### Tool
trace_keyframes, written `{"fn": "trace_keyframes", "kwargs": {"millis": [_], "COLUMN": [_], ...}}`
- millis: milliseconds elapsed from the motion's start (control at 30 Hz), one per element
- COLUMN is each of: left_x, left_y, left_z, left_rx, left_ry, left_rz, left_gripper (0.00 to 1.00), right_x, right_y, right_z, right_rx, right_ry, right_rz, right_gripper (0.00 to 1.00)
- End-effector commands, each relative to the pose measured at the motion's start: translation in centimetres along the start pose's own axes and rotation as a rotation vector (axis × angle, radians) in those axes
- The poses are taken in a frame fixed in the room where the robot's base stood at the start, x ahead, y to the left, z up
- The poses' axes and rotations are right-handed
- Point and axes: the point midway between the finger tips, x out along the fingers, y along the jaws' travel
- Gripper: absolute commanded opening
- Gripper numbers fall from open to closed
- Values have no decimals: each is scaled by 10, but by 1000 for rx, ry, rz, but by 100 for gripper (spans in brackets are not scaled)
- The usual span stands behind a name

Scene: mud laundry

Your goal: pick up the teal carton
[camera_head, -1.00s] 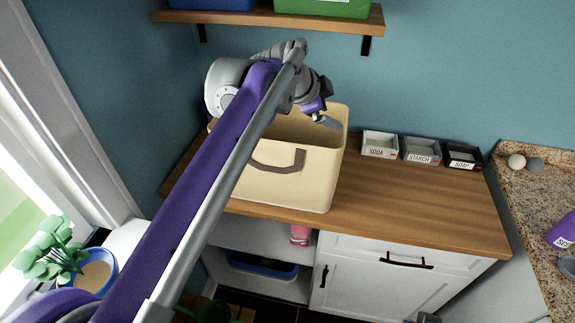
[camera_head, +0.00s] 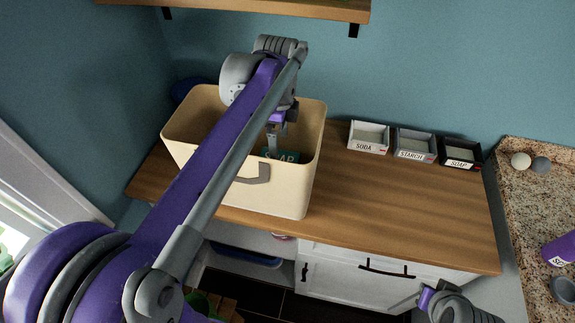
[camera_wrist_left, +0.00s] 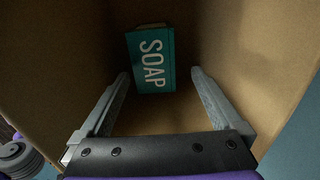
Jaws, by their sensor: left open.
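The teal carton (camera_wrist_left: 152,62), marked SOAP, stands or lies inside the cream bin, and I cannot tell which. It also shows in the head view (camera_head: 283,156), partly hidden by my gripper and the bin wall. My left gripper (camera_head: 271,152) reaches down into the bin. In the wrist view its two fingers (camera_wrist_left: 160,76) are apart, with the carton beyond and between their tips. The gripper is open and holds nothing. My right gripper (camera_head: 428,298) is at the lower right of the head view, and its jaws are not clear.
The cream bin (camera_head: 305,185) has tall walls around my left gripper. Trays for soda (camera_head: 368,137), starch (camera_head: 414,143) and soap (camera_head: 460,153) sit at the back of the wooden counter (camera_head: 390,205). The counter's middle is clear. A shelf (camera_head: 230,12) hangs above.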

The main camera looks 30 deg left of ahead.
Motion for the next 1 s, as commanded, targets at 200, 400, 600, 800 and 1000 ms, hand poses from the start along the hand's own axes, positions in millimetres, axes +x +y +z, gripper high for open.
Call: {"fn": "trace_keyframes", "kwargs": {"millis": [200, 400, 600, 800, 1000], "left_x": [35, 48, 77, 92, 92], "left_y": [0, 1, 4, 3, 3], "left_z": [0, -1, -1, -1, -1], "left_rx": [0, 0, 0, 0, 0], "left_ry": [1, 1, 1, 1, 1], "left_rz": [0, -2, -3, -3, -3], "left_gripper": [100, 100, 100, 100, 98], "right_x": [3, 2, 1, 1, 1], "right_y": [0, 0, 0, 0, 0], "right_z": [5, 3, 1, 2, 2], "right_rx": [0, 0, 0, 0, 0], "right_ry": [-4, -3, -1, -2, -2], "right_rz": [0, 0, 0, 0, 0], "right_gripper": [0, 0, 0, 0, 0]}}
